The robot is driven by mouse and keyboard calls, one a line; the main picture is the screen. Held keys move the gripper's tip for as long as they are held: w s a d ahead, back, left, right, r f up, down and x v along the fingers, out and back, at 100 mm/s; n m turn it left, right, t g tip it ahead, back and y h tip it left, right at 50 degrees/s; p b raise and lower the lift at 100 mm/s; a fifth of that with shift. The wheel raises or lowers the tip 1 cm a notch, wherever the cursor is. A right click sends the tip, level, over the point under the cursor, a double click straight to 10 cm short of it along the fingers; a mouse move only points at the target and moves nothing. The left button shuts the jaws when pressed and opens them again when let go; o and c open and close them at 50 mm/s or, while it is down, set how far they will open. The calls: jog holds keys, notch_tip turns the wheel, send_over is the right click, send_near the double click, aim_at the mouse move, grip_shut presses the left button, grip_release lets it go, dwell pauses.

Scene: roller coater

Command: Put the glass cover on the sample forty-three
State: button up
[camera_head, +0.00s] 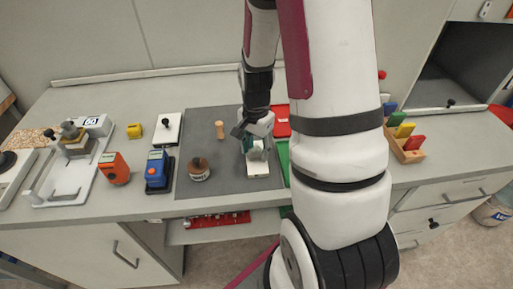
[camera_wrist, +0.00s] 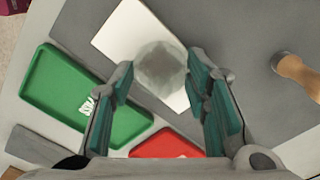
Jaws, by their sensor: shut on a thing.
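My gripper (camera_head: 256,143) is over the right part of the grey mat; in the wrist view (camera_wrist: 160,68) its teal-padded fingers stand either side of a round, see-through greyish piece. This piece, which looks like the glass cover (camera_wrist: 160,66), is held between the fingertips. Behind it lies a white flat panel (camera_wrist: 126,35), likely the sample; it also shows below my gripper in the head view (camera_head: 259,169). The cover overlaps the panel in the wrist view; whether they touch I cannot tell. No number can be read on the panel.
On the grey mat (camera_head: 232,122) stand a wooden-handled piece (camera_head: 220,129) and a brown-topped jar (camera_head: 199,170). A green tray (camera_wrist: 75,90) and red tray (camera_wrist: 168,145) lie beside the mat. Blue (camera_head: 158,170) and orange (camera_head: 114,168) devices stand left. Coloured blocks (camera_head: 404,142) stand right.

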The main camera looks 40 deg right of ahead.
aim_at(256, 145)
jog(key=shift+f, duration=0.15)
jog(key=o, duration=1.1)
jog(key=shift+o, duration=0.2)
notch_tip(256, 145, up, 12)
jog(key=s+a+r+n+t, duration=0.5)
jog(key=s+a+r+n, duration=0.6)
jog(key=a+r+n, duration=0.5)
jog(key=shift+s, duration=0.2)
jog(key=shift+r, duration=0.1)
